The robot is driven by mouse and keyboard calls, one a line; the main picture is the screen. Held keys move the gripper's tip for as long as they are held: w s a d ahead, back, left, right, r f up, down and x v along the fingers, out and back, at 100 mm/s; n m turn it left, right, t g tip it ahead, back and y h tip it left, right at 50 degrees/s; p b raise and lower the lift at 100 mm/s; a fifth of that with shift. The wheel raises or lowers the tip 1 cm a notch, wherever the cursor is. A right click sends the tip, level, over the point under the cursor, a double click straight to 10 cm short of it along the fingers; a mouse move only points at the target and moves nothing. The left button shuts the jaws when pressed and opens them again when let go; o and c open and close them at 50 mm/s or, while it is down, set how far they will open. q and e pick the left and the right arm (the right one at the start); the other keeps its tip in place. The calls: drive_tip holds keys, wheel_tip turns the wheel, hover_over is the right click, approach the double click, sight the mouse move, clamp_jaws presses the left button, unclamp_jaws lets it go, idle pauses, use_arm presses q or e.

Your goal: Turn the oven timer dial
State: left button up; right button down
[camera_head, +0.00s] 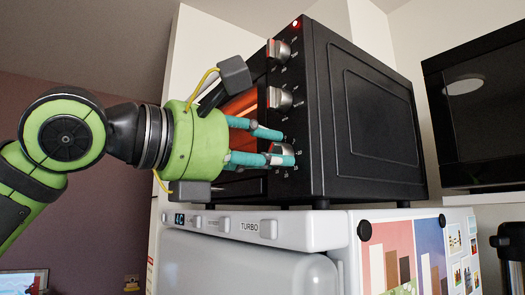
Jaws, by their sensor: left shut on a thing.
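The black oven (362,120) stands on top of a white fridge-like unit, its front facing left. Its front edge carries a column of silver dials: a top dial (278,50), a middle dial (279,97) and a lowest dial (282,150). I cannot read their labels, so which is the timer is not clear by text. My left gripper (274,145), green with teal fingers, reaches in from the left. Its fingers are shut on the lowest dial, one above and one below, hiding part of it. My right gripper cannot be made out.
The white unit (300,229) below has buttons and pictures on its side. A black microwave-like appliance (480,115) is mounted at right. A dark object (510,241) is cut off at the right edge. Left of the oven front is open room.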

use_arm(q)
drive_tip(key=shift+r, duration=0.2)
idle(0.6)
drive_tip(key=o, duration=1.1)
drive_tip(key=shift+d+f, duration=0.15)
drive_tip(key=shift+d, duration=0.1)
drive_tip(key=v, duration=1.2)
